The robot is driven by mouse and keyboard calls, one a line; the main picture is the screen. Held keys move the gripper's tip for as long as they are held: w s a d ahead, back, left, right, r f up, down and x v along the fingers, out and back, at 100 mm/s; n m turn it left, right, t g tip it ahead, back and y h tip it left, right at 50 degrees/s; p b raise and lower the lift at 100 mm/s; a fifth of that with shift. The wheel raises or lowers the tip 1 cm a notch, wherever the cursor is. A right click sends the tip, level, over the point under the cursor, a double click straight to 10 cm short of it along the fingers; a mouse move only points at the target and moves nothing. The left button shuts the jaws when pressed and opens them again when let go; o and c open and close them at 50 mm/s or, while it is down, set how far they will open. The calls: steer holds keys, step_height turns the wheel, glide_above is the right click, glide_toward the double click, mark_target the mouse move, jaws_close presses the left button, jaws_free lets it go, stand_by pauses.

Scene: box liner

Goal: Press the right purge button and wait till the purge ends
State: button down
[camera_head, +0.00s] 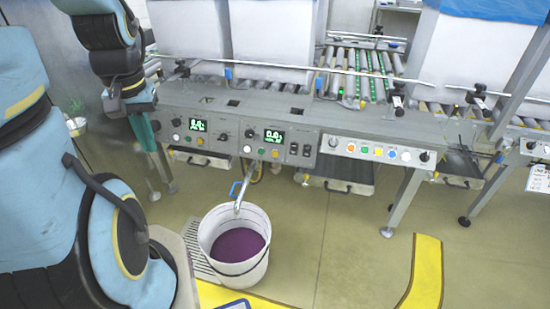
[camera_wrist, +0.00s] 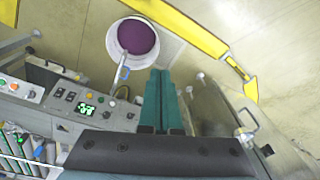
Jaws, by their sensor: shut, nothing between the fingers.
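The grey control panel (camera_head: 232,138) runs across the machine front, with a left lit display (camera_head: 197,125) and a right lit display (camera_head: 274,136). Below the right display are white (camera_head: 247,149), green (camera_head: 261,152) and yellow (camera_head: 275,153) buttons. Button labels are too small to read, so I cannot tell which is the purge button. My gripper (camera_head: 146,132) is left of the left display, its teal fingers pointing down. In the wrist view the gripper (camera_wrist: 162,72) is shut and empty, apart from the panel buttons.
A white bucket (camera_head: 207,228) holding purple liquid stands on the floor under a metal spout (camera_head: 241,194) with a blue handle. A coloured-button panel (camera_head: 378,152) lies to the right. Roller conveyors (camera_head: 356,72) and white boxes are behind. Yellow floor tape (camera_head: 427,270) is at right.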

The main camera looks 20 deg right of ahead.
mark_target(275, 154)
steer(key=w+d+f+m+t+y+b, duration=0.1)
steer(key=w+d+f+m+y+b, duration=0.15)
steer(key=w+f+m+b, duration=0.35)
steer(key=w+d+f+m+t+y+b, duration=0.2)
steer(key=d+f+m+b, duration=0.2)
steer(key=f+b, duration=0.5)
steer(key=w+d+f+m+t+y+b, duration=0.1)
steer(key=w+d+f+m+y+b, duration=0.2)
steer(key=f+b, duration=0.4)
steer(key=w+d+f+m+t+h+b, duration=0.2)
steer(key=w+d+f+m+t+b, duration=0.1)
steer(key=d, duration=0.8)
steer(key=w+d+f+m+t+h+b, duration=0.2)
steer(key=w+d+f+m+t+b, duration=0.2)
steer(key=d, duration=0.8)
step_height(275, 154, down, 5)
steer(key=m+t+b, duration=0.2)
steer(key=m+b, duration=0.2)
steer(key=shift+d+h, duration=0.2)
steer(key=shift+h, duration=0.15)
steer(key=shift+f, duration=0.1)
steer(key=shift+w+d+f+b, duration=0.3)
steer(key=shift+w+d+f, duration=0.2)
steer(key=shift+w+d, duration=0.45)
steer(key=shift+w+d+f+b, duration=0.25)
steer(key=shift+w+d+f, duration=0.35)
steer(key=shift+w, duration=0.65)
steer(key=shift+w+d+f+b, duration=0.35)
steer(key=shift+w+d, duration=0.55)
steer(key=shift+w, duration=0.2)
